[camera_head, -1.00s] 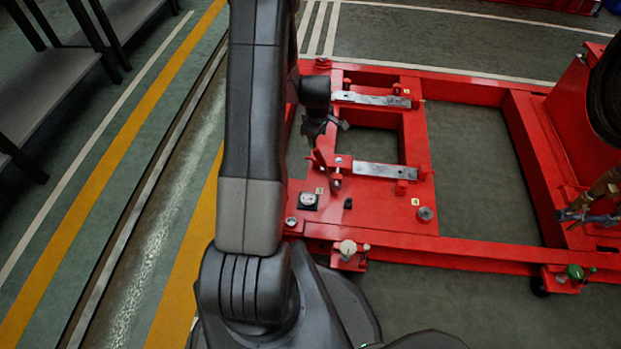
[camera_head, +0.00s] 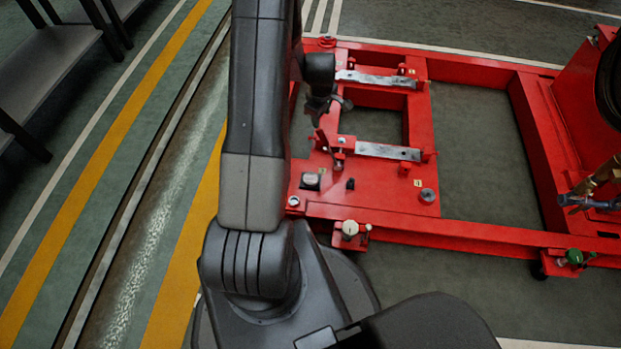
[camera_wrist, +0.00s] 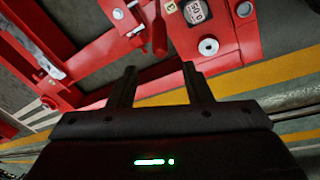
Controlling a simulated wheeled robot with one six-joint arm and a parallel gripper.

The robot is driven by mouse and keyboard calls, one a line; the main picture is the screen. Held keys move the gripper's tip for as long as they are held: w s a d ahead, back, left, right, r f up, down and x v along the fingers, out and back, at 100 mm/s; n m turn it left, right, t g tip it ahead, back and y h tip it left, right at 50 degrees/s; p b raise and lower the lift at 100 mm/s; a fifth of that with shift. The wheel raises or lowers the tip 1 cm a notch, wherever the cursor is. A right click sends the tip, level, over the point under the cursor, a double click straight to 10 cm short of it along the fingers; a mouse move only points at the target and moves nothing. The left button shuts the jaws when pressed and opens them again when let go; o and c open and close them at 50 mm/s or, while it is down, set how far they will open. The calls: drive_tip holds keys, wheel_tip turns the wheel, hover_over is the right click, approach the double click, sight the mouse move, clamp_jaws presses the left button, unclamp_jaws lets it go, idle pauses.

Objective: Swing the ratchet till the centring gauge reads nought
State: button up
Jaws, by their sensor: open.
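My gripper (camera_head: 335,104) is open and empty, above the plate near the lever. In the wrist view my two fingers (camera_wrist: 160,74) stand apart, with the handle beyond the gap between them. I see no contact.
Two metal strips (camera_head: 388,151) lie across the red frame (camera_head: 470,228). A white knob (camera_head: 350,228) and a green knob (camera_head: 574,256) sit on its near edge. A red machine part (camera_head: 585,80) stands at right. Dark shelving (camera_head: 50,60) stands at left, with open floor between.

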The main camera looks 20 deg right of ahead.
drive_tip(key=n+g+h+b, duration=0.3)
drive_tip(key=g, duration=0.1)
approach(324, 139)
drive_tip(key=b+x, duration=0.1)
drive_tip(key=x, duration=0.2)
drive_tip(key=b+x, duration=0.1)
drive_tip(key=x, duration=0.3)
drive_tip(key=w+b+x, duration=0.1)
drive_tip(key=b+x, duration=0.1)
drive_tip(key=x, duration=0.2)
drive_tip(key=shift+w+f, duration=0.1)
drive_tip(key=shift+f, duration=0.05)
